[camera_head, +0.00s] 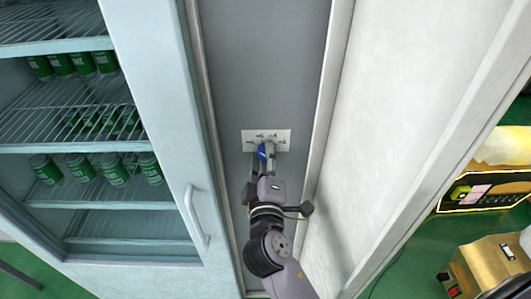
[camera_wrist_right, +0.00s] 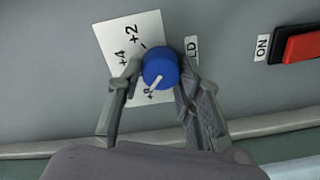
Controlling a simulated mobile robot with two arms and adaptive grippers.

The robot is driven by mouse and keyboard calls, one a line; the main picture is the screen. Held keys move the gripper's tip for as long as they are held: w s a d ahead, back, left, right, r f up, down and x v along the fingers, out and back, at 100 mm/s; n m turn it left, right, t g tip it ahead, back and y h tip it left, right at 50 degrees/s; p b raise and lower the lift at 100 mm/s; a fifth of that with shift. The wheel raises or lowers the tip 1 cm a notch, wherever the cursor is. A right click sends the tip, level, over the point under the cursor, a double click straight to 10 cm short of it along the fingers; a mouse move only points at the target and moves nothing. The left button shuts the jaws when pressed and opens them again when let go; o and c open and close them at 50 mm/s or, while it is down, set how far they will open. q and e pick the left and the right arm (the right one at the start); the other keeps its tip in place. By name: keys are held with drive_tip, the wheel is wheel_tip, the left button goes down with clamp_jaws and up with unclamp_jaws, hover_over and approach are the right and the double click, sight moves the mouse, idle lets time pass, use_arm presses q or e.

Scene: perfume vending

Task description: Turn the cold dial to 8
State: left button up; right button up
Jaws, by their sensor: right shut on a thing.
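The blue cold dial (camera_wrist_right: 160,66) is a round knob on a white label plate (camera_wrist_right: 128,38) fixed to a grey panel. In the right wrist view its white pointer line aims down and slightly left, close to a partly covered mark that looks like +8. The marks +2 and +4 show on the plate; other marks are hidden by the dial and fingers. My right gripper (camera_wrist_right: 160,82) is shut on the dial, with one finger on each side. In the head view, the dial (camera_head: 262,152) shows as a small blue spot at the right gripper (camera_head: 267,160). My left gripper is not in view.
A red switch (camera_wrist_right: 302,44) marked ON sits right of the dial in the wrist view. In the head view, a glass-door fridge (camera_head: 160,100) with green cans stands left of the narrow panel, and a pale wall (camera_head: 410,90) rises on the right.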

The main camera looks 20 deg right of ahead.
drive_tip(key=shift+n+p, duration=0.55)
drive_tip(key=shift+n, duration=0.75)
drive_tip(key=o, duration=1.2)
drive_tip(key=shift+a, duration=0.1)
drive_tip(key=shift+c, duration=0.2)
drive_tip(key=v, duration=1.2)
